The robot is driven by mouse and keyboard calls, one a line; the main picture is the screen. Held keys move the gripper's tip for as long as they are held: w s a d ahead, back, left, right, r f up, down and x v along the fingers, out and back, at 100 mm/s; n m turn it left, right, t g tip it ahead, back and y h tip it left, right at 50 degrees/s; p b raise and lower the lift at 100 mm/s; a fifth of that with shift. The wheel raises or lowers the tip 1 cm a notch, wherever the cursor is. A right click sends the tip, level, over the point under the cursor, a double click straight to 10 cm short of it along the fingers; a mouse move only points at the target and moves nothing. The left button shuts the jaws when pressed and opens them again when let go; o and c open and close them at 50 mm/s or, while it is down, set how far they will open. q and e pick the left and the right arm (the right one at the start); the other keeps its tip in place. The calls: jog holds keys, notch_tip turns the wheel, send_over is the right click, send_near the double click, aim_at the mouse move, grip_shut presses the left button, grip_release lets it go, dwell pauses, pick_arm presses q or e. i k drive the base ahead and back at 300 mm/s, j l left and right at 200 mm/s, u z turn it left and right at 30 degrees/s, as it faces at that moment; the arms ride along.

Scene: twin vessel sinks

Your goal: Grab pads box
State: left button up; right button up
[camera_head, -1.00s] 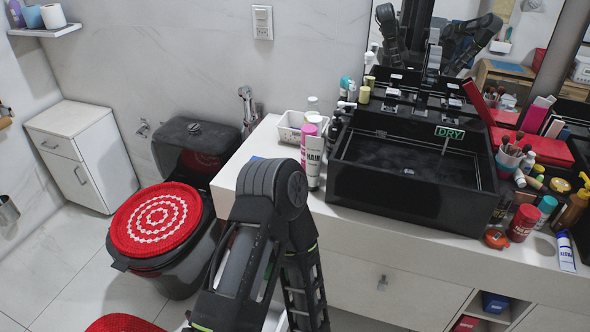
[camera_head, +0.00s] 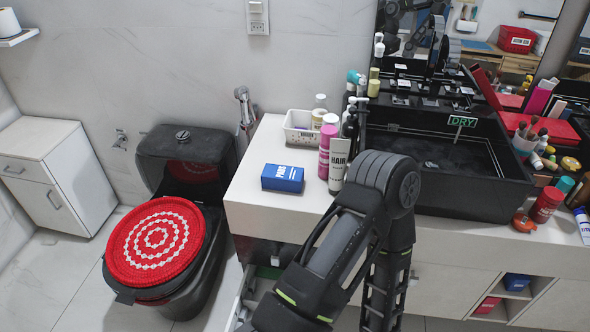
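The pads box (camera_head: 282,178) is a small blue box with white lettering. It lies on the left end of the white counter (camera_head: 247,197), in front of a white basket. It is fully in view and nothing touches it. One of my arms rises from the bottom middle, its black elbow over the counter front, to the right of the box. Neither gripper is in view.
Behind the box are the white basket (camera_head: 299,127), a pink bottle (camera_head: 327,150) and a white HAIR tube (camera_head: 338,165). The black sink (camera_head: 440,165) is to the right. A drawer (camera_head: 246,297) under the counter's left end stands open. The red-covered toilet (camera_head: 155,242) is to the left.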

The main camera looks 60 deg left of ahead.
aim_at(289, 179)
jog(key=k+j+z, duration=0.15)
jog(key=k+j, duration=0.4)
jog(key=j, duration=0.35)
jog(key=k+j+z, duration=0.15)
jog(key=k+j, duration=0.45)
jog(key=j, duration=0.25)
jog(key=k+j+z, duration=0.2)
jog(key=k+j, duration=0.45)
jog(key=j, duration=0.1)
